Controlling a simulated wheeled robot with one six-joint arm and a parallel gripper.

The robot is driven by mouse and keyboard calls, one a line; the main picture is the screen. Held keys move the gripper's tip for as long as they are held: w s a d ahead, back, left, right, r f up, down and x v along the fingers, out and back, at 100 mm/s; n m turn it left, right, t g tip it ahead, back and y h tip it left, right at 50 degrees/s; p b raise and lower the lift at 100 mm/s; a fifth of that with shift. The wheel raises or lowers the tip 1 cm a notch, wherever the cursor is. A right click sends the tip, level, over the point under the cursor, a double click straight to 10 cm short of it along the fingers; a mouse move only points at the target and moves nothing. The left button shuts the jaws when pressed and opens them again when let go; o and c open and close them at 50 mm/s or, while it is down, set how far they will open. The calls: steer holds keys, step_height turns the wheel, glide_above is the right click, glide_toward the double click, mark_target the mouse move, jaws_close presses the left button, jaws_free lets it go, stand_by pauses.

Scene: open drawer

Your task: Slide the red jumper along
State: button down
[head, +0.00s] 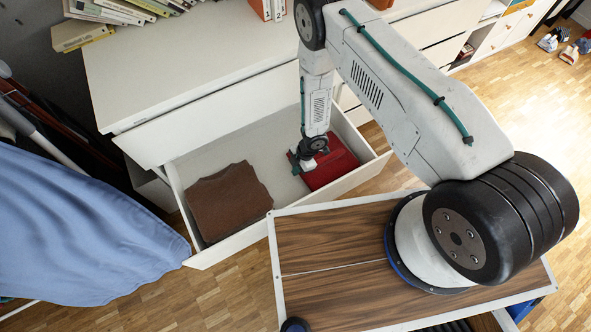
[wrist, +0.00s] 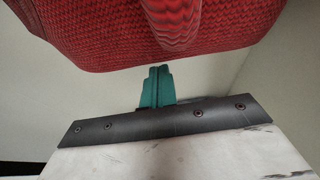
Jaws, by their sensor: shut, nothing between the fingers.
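The red jumper (head: 328,163) lies folded in the right part of the open white drawer (head: 172,184). It fills the top of the wrist view (wrist: 110,35), with a rounded fold hanging towards my gripper. My gripper (head: 297,168) reaches down into the drawer at the jumper's left edge. In the wrist view its green fingers (wrist: 157,86) are together and empty, with their tips close to the jumper's near edge. I cannot tell whether they touch it. A brown folded garment (head: 230,200) lies in the left part of the drawer, apart from the red jumper.
Bare drawer floor lies between the two garments and behind them. The drawer's walls stand around them. The white dresser top (head: 190,60) is above and behind, with books (head: 120,10) on it. A blue cloth (head: 85,230) hangs at the left.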

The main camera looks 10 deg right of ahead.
steer(key=shift+r, duration=0.1)
steer(key=v, duration=0.9)
steer(key=shift+d+r, duration=0.15)
steer(key=shift+r, duration=0.25)
